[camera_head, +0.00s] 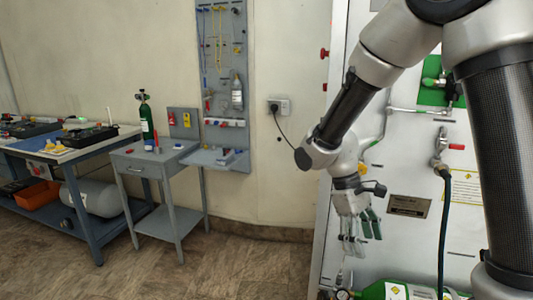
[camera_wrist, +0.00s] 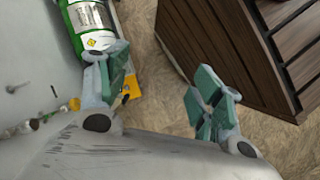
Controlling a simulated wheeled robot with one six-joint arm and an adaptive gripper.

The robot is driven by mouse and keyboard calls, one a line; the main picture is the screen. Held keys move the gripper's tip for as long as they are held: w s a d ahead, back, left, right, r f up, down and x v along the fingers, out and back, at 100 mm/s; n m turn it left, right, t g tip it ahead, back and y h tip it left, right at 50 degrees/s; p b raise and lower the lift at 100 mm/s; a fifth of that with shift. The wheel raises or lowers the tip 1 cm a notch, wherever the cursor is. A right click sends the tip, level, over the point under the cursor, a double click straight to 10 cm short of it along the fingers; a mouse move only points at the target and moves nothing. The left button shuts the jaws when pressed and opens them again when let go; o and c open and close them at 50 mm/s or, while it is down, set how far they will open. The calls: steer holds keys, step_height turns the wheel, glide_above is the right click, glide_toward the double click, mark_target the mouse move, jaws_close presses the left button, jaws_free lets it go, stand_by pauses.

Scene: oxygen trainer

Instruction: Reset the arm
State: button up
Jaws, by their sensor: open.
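My gripper (camera_head: 360,232) hangs from my bent arm on the right side of the head view, in front of the white oxygen panel (camera_head: 407,245). Its fingers point down. In the wrist view my gripper (camera_wrist: 165,85) has its two green-padded fingers wide apart, with only floor between them. It holds nothing. A green and white cylinder (camera_wrist: 88,25) lies beyond the left finger in the wrist view; a green cylinder (camera_head: 410,291) also shows low at the panel's foot in the head view, partly cut off by the frame.
A slatted brown wooden box (camera_wrist: 235,45) stands right of the fingers in the wrist view. A grey side table (camera_head: 150,158) with a small green cylinder (camera_head: 146,118) and a blue workbench (camera_head: 75,150) stand left. A dark hose (camera_head: 443,230) hangs at the panel. The floor (camera_head: 240,265) between is clear.

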steer(key=s+d+r+m+t+y, duration=0.1)
steer(key=s+d+r+m+t, duration=0.3)
steer(key=r, duration=0.4)
steer(key=s+d+r+m+t+y, duration=0.2)
steer(key=s+d+r+m+t, duration=0.1)
steer(key=s+d+r, duration=0.4)
step_height(320, 180, up, 2)
steer(key=shift+s+d+r+m+t+y, duration=0.35)
steer(key=shift+d+t, duration=0.25)
steer(key=shift+d, duration=0.35)
